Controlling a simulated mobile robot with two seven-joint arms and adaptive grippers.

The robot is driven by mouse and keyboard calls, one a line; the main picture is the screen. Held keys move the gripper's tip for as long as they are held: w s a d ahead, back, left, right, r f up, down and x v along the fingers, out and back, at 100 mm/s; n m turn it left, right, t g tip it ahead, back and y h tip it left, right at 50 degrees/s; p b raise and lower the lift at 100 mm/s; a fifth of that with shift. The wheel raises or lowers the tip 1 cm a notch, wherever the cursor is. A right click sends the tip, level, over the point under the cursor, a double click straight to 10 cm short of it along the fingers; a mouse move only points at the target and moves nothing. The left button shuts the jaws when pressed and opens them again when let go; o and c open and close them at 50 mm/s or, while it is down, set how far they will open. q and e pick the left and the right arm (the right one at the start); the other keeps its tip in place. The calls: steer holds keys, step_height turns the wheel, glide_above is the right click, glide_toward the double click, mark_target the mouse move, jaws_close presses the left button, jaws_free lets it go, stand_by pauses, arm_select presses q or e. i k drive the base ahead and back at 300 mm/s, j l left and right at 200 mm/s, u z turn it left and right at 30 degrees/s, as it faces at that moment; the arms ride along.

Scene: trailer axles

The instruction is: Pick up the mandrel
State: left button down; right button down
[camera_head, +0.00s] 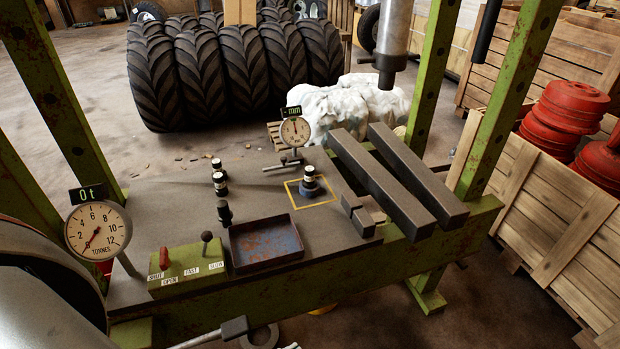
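Small dark upright pieces stand on the press table (160,213), and I cannot tell for sure which is the mandrel. One dark piece with a pale band (220,184) stands left of centre, with a smaller similar piece (216,165) just behind it. A plain dark piece with a narrower top (224,212) stands nearer, behind the left end of the tray. Neither of my grippers shows in the head view.
A rusty shallow tray (266,258), a green lever box (188,272) and a dial gauge (295,132) stand on the table. Two dark bars (400,185) lie at right. The press ram (393,40) hangs above. Green posts (440,60) frame the table.

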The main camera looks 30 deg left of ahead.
mark_target(309, 182)
steer(key=i+l+u, duration=0.1)
steer(key=u, duration=0.35)
steer(key=i+l+u, duration=0.1)
steer(key=l+u, duration=0.2)
steer(key=u, duration=0.15)
steer(key=l+u, duration=0.4)
steer(key=l, duration=0.55)
steer(key=i, duration=0.05)
